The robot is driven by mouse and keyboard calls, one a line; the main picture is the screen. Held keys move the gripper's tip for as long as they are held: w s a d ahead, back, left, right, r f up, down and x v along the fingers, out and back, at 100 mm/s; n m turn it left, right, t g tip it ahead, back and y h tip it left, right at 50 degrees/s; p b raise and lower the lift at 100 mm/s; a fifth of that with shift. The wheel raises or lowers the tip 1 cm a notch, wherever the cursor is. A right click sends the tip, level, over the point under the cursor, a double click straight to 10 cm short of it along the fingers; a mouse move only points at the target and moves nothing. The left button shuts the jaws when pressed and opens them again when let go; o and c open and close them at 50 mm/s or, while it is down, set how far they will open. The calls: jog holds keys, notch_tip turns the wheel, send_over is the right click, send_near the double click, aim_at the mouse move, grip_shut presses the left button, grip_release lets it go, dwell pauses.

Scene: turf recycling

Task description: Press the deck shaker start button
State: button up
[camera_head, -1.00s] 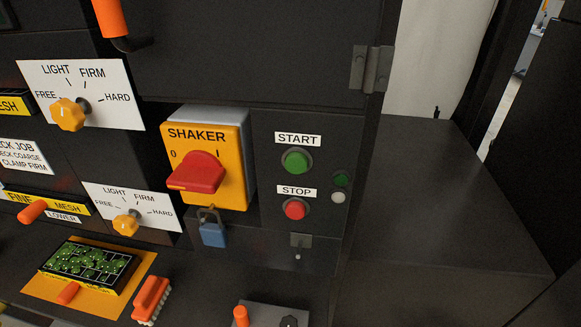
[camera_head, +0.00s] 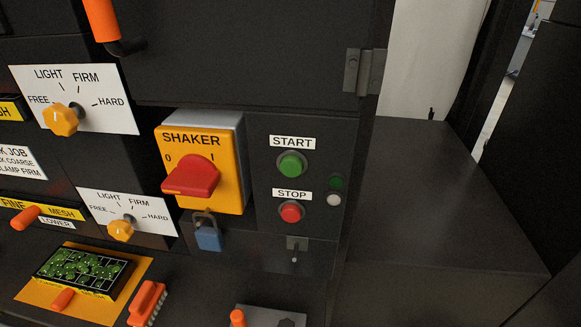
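The green START button (camera_head: 291,164) sits on a dark panel, under a white START label (camera_head: 292,143). The red STOP button (camera_head: 291,211) is directly below it, under its own label. To the left is the yellow SHAKER switch box (camera_head: 229,178) with a red rotary handle (camera_head: 192,176); the handle slants toward the lower left, and its exact setting is hard to tell. A blue padlock (camera_head: 208,238) hangs at the bottom of the box. A dark green lamp (camera_head: 336,182) and a whitish lamp (camera_head: 334,200) are right of the buttons. My gripper is not in view.
Two clamp dials with yellow knobs (camera_head: 63,119) (camera_head: 121,230) are at left. An orange handle (camera_head: 101,20) sticks out at the top. A green-patterned box (camera_head: 82,273) and an orange brush (camera_head: 147,303) lie on the lower ledge. A dark flat surface (camera_head: 430,205) extends at right.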

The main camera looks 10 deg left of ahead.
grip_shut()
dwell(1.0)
